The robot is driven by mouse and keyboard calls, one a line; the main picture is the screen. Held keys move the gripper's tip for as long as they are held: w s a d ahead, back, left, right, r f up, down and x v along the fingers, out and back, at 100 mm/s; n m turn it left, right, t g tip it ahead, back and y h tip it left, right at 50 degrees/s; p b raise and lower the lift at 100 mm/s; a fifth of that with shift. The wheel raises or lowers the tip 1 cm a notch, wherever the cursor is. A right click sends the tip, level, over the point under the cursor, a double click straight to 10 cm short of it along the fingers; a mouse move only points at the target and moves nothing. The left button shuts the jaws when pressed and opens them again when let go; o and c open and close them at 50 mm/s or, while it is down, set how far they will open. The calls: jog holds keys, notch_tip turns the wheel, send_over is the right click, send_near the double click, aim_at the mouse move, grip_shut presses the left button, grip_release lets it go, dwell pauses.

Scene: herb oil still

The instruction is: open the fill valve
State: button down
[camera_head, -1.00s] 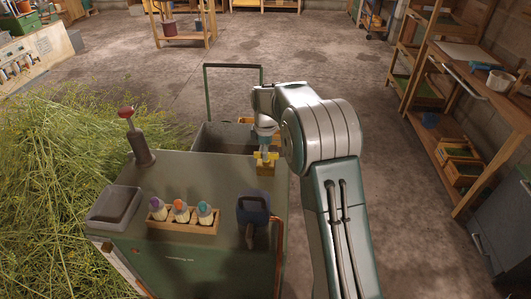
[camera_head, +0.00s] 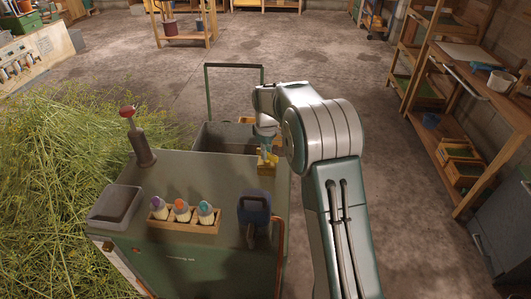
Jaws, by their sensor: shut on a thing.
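My gripper (camera_head: 267,153) points down at the back right corner of a green cabinet (camera_head: 180,251). It is shut on the top of a small yellow fitting (camera_head: 267,169), which looks like the fill valve. The fingers and wrist cover much of the fitting's top, so the exact grip is hard to see. A dark post with a red knob (camera_head: 127,111) stands at the cabinet's back left, away from my gripper.
A wooden rack of bottles (camera_head: 184,221), a blue jug (camera_head: 254,208) and a grey tray (camera_head: 117,203) stand on the cabinet. Cut herbs (camera_head: 50,190) heap at its left. Wooden shelves (camera_head: 455,110) line the right.

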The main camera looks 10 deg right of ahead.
jog(key=m, duration=0.6)
jog(key=shift+s+d+f+m, duration=0.1)
jog(key=shift+d+m, duration=0.05)
jog(key=shift+m, duration=0.15)
jog(key=m, duration=0.6)
jog(key=shift+s, duration=0.1)
jog(key=shift+f, duration=0.1)
jog(key=c, duration=0.6)
grip_release()
jog(key=shift+c, duration=0.2)
jog(key=shift+r, duration=0.2)
notch_tip(320, 180, up, 12)
jog(key=shift+a+f, duration=0.15)
jog(key=shift+a, duration=0.05)
